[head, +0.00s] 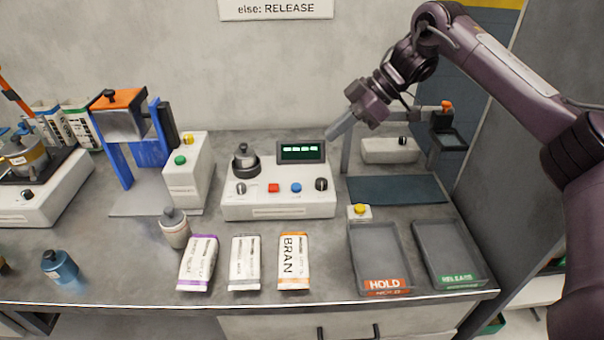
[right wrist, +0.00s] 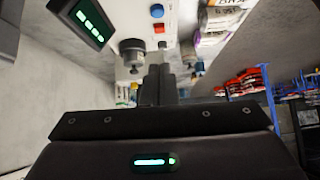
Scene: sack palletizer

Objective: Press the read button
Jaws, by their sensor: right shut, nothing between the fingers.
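A white console (head: 280,206) stands mid-bench with a lit green display (head: 301,150), a red button (head: 274,188), a blue button (head: 296,188) and dark knobs at both ends (head: 321,184). No label reading "read" is legible, so I cannot tell which button it is. My right gripper (head: 333,132) is shut and empty, its tips above and just right of the display, apart from the buttons. In the right wrist view the fingers (right wrist: 160,82) point towards the console, with the blue button (right wrist: 157,10) and red button (right wrist: 159,29) beyond. My left gripper is not in view.
Three sacks, one marked BRAN (head: 294,262), lie before the console. HOLD (head: 377,245) and RELEASE (head: 446,250) trays lie to the right, near a small box with a yellow button (head: 360,210). A white box with green and yellow buttons (head: 188,175) stands left.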

